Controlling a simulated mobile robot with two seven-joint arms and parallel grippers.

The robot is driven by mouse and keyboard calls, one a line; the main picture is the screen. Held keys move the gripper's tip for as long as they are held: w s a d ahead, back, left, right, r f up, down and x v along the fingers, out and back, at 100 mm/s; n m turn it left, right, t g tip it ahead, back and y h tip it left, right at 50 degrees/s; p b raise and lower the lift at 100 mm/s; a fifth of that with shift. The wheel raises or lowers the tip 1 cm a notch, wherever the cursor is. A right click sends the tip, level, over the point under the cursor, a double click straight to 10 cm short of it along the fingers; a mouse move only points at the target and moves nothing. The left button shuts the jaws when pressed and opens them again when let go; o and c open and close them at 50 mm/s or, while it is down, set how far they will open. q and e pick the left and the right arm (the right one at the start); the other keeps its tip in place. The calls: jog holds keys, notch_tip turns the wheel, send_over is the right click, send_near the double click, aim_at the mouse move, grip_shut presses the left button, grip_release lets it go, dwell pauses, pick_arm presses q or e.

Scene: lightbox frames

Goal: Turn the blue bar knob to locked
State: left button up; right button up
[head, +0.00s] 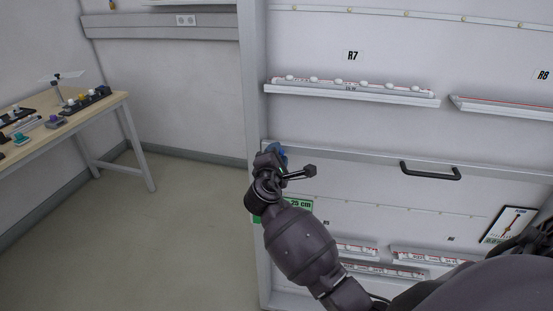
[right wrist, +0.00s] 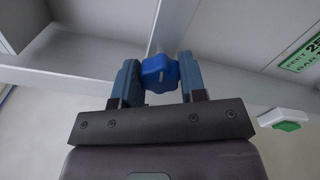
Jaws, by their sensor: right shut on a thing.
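The blue bar knob (right wrist: 160,74) sits on the pale metal frame in the right wrist view. It also shows as a bit of blue (head: 281,151) in the head view, mostly hidden behind my right gripper (head: 274,155). In the right wrist view my right gripper (right wrist: 158,82) has one finger on each side of the knob and is shut on it. A small pale mark shows on the knob's face. I cannot read a locked or unlocked label. My left gripper is not in view.
A black handle (head: 430,171) is on the panel to the right. A green sign (head: 299,204) hangs below the knob. Shelves R7 (head: 350,93) and R8 (head: 500,106) are above. A wooden workbench (head: 75,118) with small parts stands left, with clear floor between.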

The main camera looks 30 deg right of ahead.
jog(key=shift+r+m+b, duration=0.15)
jog(key=shift+m+b, duration=0.25)
jog(key=shift+m, duration=0.6)
jog(key=o, duration=0.9)
jog(key=v, duration=1)
jog(key=shift+s+a+b, duration=0.2)
jog(key=shift+s+b, duration=0.1)
jog(key=shift+b, duration=0.05)
jog(key=shift+m, duration=0.3)
